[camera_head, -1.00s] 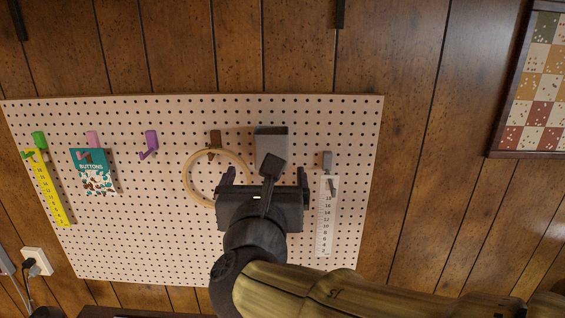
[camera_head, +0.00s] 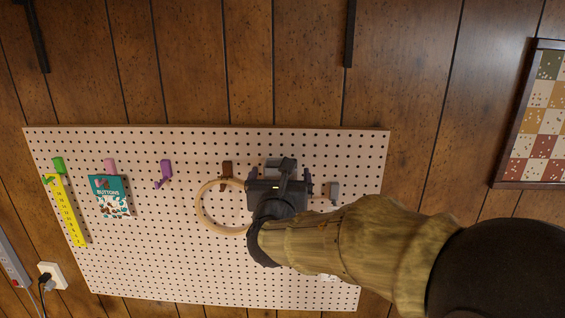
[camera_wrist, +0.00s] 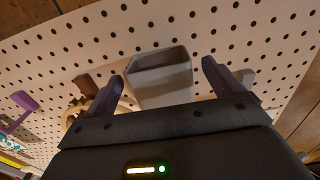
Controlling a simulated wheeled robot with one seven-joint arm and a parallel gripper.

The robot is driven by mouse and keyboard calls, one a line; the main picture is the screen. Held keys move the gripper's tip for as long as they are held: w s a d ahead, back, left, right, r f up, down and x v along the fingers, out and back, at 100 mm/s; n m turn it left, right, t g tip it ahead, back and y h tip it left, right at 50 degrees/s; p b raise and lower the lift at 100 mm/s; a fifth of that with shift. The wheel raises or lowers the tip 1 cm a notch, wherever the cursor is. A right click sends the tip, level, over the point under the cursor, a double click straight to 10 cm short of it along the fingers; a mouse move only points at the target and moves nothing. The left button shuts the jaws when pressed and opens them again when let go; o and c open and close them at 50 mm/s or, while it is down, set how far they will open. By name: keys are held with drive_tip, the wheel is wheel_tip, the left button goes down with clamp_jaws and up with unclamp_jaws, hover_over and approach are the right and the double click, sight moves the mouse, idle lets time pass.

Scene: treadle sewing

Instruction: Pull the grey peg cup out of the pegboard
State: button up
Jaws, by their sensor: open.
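The grey peg cup (camera_wrist: 160,80) is on the pegboard, upright with its open top showing in the wrist view. In the head view only its upper part (camera_head: 281,162) shows; my gripper and wrist hide the rest. My gripper (camera_wrist: 172,82) is open, with one dark finger to the left of the cup and the other to the right. In the head view my gripper (camera_head: 279,178) is in front of the cup. A gap shows between the cup and the right finger. The pegboard (camera_head: 150,240) is mounted on the wood wall.
A wooden hoop (camera_head: 203,212) hangs from a brown hook (camera_head: 227,169) just left of my gripper. A grey hook (camera_head: 334,188) is to the right. Farther left are a purple hook (camera_head: 164,172), a buttons packet (camera_head: 110,197) and a yellow ruler (camera_head: 67,213).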

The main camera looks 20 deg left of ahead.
drive_tip(key=shift+p+x, duration=0.45)
drive_tip(key=shift+x, duration=0.95)
drive_tip(key=c, duration=1.5)
drive_tip(key=shift+o, duration=0.2)
drive_tip(key=shift+s+f, duration=0.1)
drive_tip(key=shift+s, duration=0.15)
drive_tip(key=shift+s+d+b, duration=0.1)
drive_tip(key=shift+s+b, duration=0.2)
drive_tip(key=shift+b, duration=0.05)
drive_tip(key=shift+s+d, duration=0.1)
drive_tip(key=shift+s, duration=0.15)
drive_tip(key=shift+s+d+b, duration=0.15)
drive_tip(key=shift+s+b, duration=0.4)
drive_tip(key=shift+s, duration=0.15)
